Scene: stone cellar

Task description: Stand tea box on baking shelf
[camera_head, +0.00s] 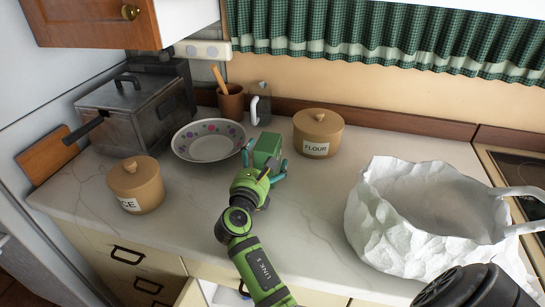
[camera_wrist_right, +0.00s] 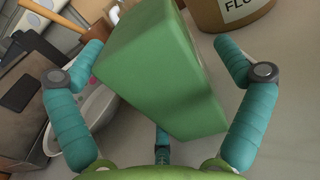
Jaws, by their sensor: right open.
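The tea box, a plain green block (camera_head: 267,148), stands on the marble counter between the plate and the flour canister. My right gripper (camera_head: 264,167) has its teal fingers spread around the box's near side. In the right wrist view the green box (camera_wrist_right: 160,75) fills the middle, between the open fingers, with a gap visible at each side; a third finger shows below it. Whether any finger touches the box I cannot tell. No shelf is clearly recognisable in these views. My left gripper does not show.
A flour canister (camera_head: 318,138) stands close right of the box, a dotted plate (camera_head: 208,146) close left. Behind are a brown pot (camera_head: 231,103) and a grey-white jug (camera_head: 260,108). A crumpled white bag (camera_head: 380,225) sits right, another canister (camera_head: 150,180) left. Bare counter lies between box and bag.

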